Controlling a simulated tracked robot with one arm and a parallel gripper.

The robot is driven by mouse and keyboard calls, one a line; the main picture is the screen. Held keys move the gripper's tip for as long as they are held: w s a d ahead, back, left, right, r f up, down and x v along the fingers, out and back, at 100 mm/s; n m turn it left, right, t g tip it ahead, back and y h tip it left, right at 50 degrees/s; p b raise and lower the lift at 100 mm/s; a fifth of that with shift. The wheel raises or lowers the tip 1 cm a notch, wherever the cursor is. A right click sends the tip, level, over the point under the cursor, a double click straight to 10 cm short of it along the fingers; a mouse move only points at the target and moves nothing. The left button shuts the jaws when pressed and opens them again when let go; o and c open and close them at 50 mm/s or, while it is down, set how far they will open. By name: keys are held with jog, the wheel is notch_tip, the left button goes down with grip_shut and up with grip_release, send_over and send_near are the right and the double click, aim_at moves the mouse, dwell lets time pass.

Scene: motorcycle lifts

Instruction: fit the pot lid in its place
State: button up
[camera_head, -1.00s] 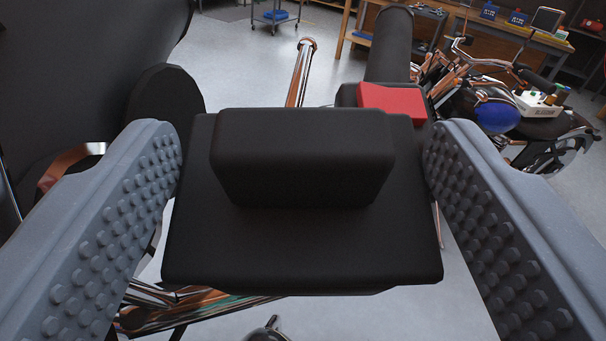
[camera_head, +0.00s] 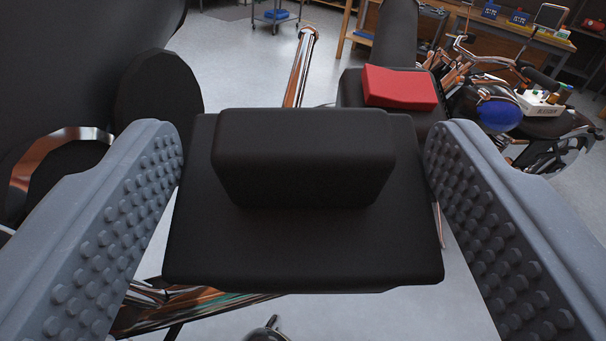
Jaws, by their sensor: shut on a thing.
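My gripper (camera_head: 303,170) is shut on the pot lid (camera_head: 300,245), a black square plate with a raised black block on top. I cannot tell whether this body is the pot. The lid looks apart from it. What lies directly under the lid is hidden.
A copper-and-chrome tube (camera_head: 300,68) rises just beyond the lid. Large dark rounded parts (camera_head: 158,105) crowd the left. Another motorcycle (camera_head: 500,110) with a white tray (camera_head: 540,104) on it stands at right. A workbench (camera_head: 520,35) is behind; grey floor shows between.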

jog(key=shift+w+f, duration=0.1)
jog(key=shift+f, duration=0.2)
dwell(0.4)
jog(key=o, duration=1)
jog(key=shift+d, duration=0.1)
jog(key=shift+o, duration=0.2)
jog(key=shift+f, duration=0.1)
jog(key=s+d+b, duration=0.2)
jog(key=s, duration=1.1)
jog(key=shift+s+r, duration=0.3)
jog(key=shift+r, duration=0.05)
